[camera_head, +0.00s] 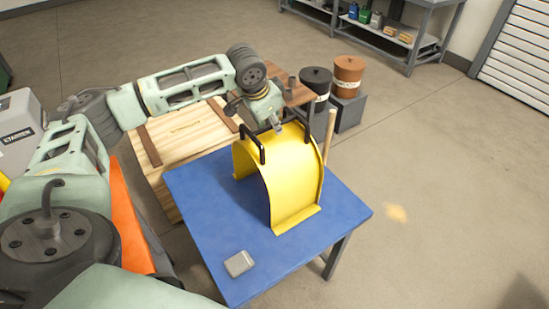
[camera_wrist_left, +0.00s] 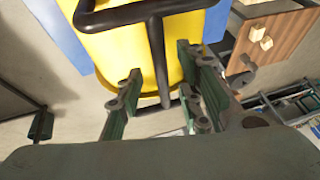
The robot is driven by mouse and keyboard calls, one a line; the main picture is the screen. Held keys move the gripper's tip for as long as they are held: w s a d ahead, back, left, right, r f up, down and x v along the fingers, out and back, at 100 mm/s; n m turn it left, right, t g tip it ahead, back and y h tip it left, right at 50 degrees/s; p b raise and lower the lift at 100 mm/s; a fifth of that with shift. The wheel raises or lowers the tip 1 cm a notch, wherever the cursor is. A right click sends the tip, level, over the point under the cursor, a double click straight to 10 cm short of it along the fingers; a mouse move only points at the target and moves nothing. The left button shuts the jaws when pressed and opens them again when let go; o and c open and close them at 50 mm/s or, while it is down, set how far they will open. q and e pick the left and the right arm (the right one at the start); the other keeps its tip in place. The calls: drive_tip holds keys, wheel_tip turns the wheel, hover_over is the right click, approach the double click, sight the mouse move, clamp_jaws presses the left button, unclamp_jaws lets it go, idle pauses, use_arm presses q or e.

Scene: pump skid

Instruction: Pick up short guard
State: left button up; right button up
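The guard is a yellow arched sheet (camera_head: 290,185) standing on a blue-topped table (camera_head: 200,205), with two black handles on top. It fills the upper middle of the left wrist view (camera_wrist_left: 115,55). My left gripper (camera_head: 277,127) is above the top of the guard, close to the handles. In the left wrist view its green fingers (camera_wrist_left: 160,95) are spread apart. A black handle bar (camera_wrist_left: 158,50) runs into the gap between them, and I see no clear grip on it. My right gripper is not in view.
A small grey box (camera_head: 239,263) lies near the table's front edge. A wooden crate (camera_head: 185,130) stands behind the table to the left. Black (camera_head: 316,80) and brown (camera_head: 348,68) round containers stand behind it. The floor to the right is clear.

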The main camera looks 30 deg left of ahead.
use_arm(q)
drive_tip(key=x, duration=0.2)
drive_tip(key=shift+w+f, duration=0.2)
drive_tip(key=shift+w, duration=0.05)
drive_tip(key=shift+w+f, duration=0.1)
drive_tip(key=shift+f, duration=0.1)
drive_tip(key=shift+p, duration=0.3)
drive_tip(key=shift+f, duration=0.1)
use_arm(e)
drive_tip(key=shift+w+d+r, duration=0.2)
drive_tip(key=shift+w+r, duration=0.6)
use_arm(q)
drive_tip(key=shift+f, duration=0.1)
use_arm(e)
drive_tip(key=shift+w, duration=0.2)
use_arm(q)
clamp_jaws()
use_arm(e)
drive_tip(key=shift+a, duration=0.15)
